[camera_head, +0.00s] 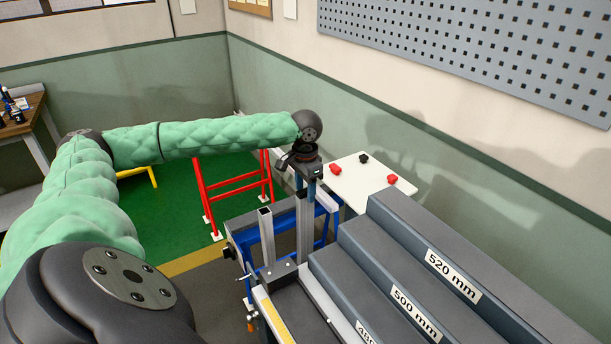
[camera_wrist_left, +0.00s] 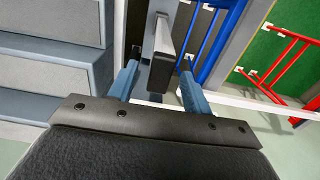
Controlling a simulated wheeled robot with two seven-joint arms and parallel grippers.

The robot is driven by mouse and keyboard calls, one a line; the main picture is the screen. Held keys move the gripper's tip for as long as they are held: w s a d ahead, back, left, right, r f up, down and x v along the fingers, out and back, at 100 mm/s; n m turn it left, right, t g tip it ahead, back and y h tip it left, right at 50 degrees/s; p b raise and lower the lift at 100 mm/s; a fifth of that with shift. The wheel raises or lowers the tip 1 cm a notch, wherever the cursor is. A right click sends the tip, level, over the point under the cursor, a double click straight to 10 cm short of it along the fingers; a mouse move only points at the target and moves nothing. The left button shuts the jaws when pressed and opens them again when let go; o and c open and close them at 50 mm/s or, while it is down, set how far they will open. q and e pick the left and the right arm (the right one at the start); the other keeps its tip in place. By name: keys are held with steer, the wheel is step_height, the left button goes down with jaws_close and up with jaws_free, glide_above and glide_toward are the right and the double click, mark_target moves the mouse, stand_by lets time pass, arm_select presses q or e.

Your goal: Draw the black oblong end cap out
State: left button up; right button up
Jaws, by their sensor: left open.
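The black oblong end cap (camera_wrist_left: 161,68) appears as a dark, elongated face at the end of an upright grey profile in the left wrist view. My left gripper (camera_wrist_left: 160,84) is open, with one blue finger on each side of the dark face. Gaps show between the fingers and the cap, and I cannot tell if either touches. In the head view my left gripper (camera_head: 308,185) points down over an upright post and hides its top, so the cap cannot be seen there. My right gripper is not in view.
Another upright profile (camera_head: 267,236) with an open top stands just left of the gripper. A white table (camera_head: 360,185) behind holds two red pieces (camera_head: 335,169) and a small black piece (camera_head: 363,157). Grey steps with length labels (camera_head: 453,276) rise at right. A red stand (camera_head: 232,188) is behind.

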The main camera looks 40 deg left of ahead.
arm_select(q)
steer(key=shift+f, duration=0.45)
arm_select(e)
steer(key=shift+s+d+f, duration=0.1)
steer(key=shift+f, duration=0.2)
